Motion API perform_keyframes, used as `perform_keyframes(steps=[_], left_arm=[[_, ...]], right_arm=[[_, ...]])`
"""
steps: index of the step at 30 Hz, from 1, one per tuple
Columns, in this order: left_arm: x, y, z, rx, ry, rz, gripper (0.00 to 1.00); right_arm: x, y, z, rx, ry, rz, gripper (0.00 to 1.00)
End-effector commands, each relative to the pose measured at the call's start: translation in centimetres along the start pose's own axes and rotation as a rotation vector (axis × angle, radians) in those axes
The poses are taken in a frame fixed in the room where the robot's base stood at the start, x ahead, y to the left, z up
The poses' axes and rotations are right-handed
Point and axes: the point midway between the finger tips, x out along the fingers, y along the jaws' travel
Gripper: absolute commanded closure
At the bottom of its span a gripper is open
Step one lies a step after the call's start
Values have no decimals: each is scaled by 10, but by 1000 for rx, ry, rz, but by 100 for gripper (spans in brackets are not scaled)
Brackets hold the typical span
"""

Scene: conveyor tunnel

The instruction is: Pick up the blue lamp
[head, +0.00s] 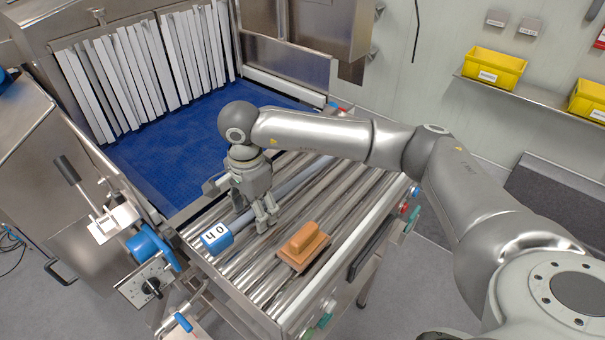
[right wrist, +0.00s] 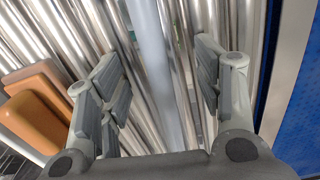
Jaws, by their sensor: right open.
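A small blue block-shaped piece with a white "40" label (head: 217,237) lies on the rollers at the near left; it is the blue thing there that may be the lamp. A pale blue-grey bar (head: 287,187) runs in line with it along the rollers; I cannot tell whether they are joined. My right gripper (head: 266,222) points down above the rollers, just right of the labelled piece. In the right wrist view the open fingers (right wrist: 165,90) stand on either side of the pale bar (right wrist: 152,60), with nothing visibly gripped. My left gripper is not in view.
An orange-brown block with a raised handle (head: 303,243) lies on the rollers right of the gripper. Behind is a blue belt (head: 185,150) under white strip curtains (head: 130,70). A lever and blue clamp stand at the left edge. Yellow bins (head: 492,68) sit on a wall shelf.

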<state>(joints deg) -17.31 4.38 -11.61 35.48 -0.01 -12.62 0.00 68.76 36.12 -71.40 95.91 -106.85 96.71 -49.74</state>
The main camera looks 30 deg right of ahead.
Motion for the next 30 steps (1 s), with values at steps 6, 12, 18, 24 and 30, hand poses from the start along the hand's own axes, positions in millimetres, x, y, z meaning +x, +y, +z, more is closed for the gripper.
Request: perform_keyframes(steps=[6,12,18,24,30], left_arm=[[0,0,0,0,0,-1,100],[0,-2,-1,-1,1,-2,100],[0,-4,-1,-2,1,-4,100],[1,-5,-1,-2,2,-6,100],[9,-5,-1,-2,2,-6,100]], right_arm=[[0,0,0,0,0,0,56],[0,0,0,0,0,0,82],[-1,0,0,0,1,-2,99],[-2,0,0,0,1,-2,99],[-9,-1,0,-1,1,-4,99]])
